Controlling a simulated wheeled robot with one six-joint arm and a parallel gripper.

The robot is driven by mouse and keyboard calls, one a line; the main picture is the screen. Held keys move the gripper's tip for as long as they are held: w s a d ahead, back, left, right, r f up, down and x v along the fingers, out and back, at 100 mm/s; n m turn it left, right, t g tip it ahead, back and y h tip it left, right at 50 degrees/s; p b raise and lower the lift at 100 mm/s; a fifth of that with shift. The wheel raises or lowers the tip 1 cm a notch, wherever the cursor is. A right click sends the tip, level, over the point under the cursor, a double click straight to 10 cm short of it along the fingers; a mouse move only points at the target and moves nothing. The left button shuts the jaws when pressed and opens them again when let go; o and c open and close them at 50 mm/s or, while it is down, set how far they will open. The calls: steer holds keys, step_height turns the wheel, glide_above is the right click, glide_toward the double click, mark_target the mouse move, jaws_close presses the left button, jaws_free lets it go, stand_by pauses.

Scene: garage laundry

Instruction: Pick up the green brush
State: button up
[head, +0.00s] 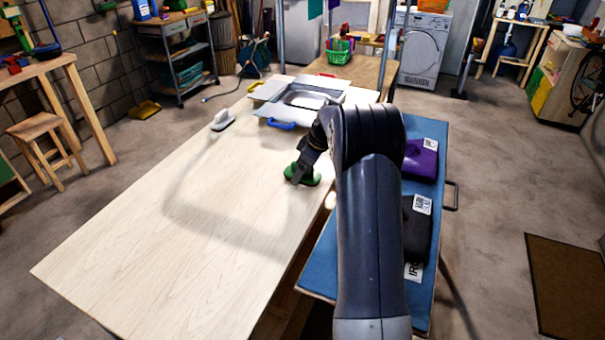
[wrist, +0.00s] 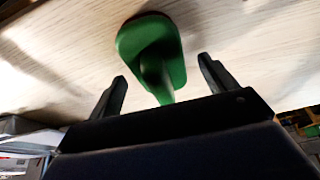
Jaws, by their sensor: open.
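The green brush (head: 316,179) lies on the pale wooden table (head: 190,215), near its right edge. In the head view my gripper (head: 298,176) and arm are over it and hide part of it. In the wrist view the green brush (wrist: 150,50) shows its wide base at the top and its narrower handle pointing down between my fingers. My gripper (wrist: 165,85) is open, with one finger on each side of the handle. The fingers look apart from it; whether it is fully between the tips I cannot tell.
A white brush-like object (head: 222,120) and a metal basin (head: 305,99) with blue and red handles stand further back on the table. A blue board (head: 425,185) with purple and dark folded cloths lies to the right. The table's left and front are clear.

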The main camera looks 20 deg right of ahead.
steer(key=shift+c, duration=0.2)
steer(key=c, duration=1.1)
steer(key=shift+r, duration=0.15)
step_height(320, 180, up, 10)
steer(key=shift+f, duration=0.1)
